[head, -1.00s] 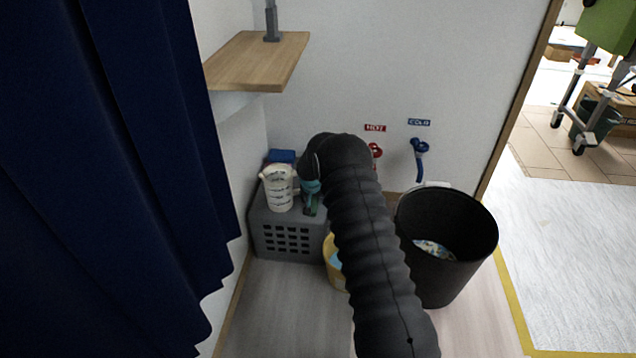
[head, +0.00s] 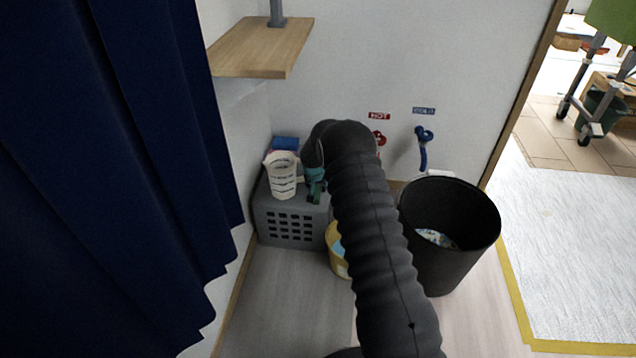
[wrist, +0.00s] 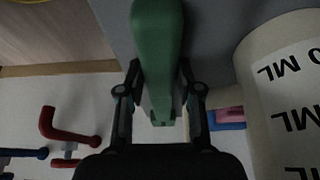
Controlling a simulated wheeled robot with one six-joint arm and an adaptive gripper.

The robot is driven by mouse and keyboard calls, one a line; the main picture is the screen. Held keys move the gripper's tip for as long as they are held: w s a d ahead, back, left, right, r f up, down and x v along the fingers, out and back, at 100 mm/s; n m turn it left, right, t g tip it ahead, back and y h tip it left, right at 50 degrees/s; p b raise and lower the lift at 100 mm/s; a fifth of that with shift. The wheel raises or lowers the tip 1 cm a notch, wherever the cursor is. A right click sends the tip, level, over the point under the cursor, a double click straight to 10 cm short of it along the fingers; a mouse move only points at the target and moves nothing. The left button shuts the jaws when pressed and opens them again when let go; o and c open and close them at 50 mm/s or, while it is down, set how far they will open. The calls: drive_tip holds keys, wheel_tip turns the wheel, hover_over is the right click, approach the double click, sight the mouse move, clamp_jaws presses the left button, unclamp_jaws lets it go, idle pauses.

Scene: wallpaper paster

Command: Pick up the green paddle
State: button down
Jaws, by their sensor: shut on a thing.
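The green paddle (wrist: 158,45) fills the upper middle of the wrist view, its green length running between my fingers. My gripper (wrist: 160,100) is shut on it, with one dark finger on each side. My black sleeved arm hides much of that spot. I cannot tell whether the paddle touches the crate.
A white measuring jug (head: 281,176) stands on the crate close left of my gripper, with a blue thing (head: 285,143) behind it. A yellow bucket (head: 335,262) and a black bin (head: 452,270) stand to the right. A wooden shelf (head: 255,50) juts out above; a dark blue curtain (head: 130,160) hangs left.

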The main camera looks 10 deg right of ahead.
drive_tip(key=shift+r+p, duration=0.3)
drive_tip(key=shift+r, duration=0.15)
wheel_tip(320, 180, up, 11)
drive_tip(key=s+d, duration=0.5)
drive_tip(key=s, duration=0.3)
drive_tip(key=s+d+b, duration=0.1)
drive_tip(key=s+d, duration=0.5)
drive_tip(key=s, duration=0.2)
drive_tip(key=shift+s, duration=0.4)
drive_tip(key=shift+a, duration=0.1)
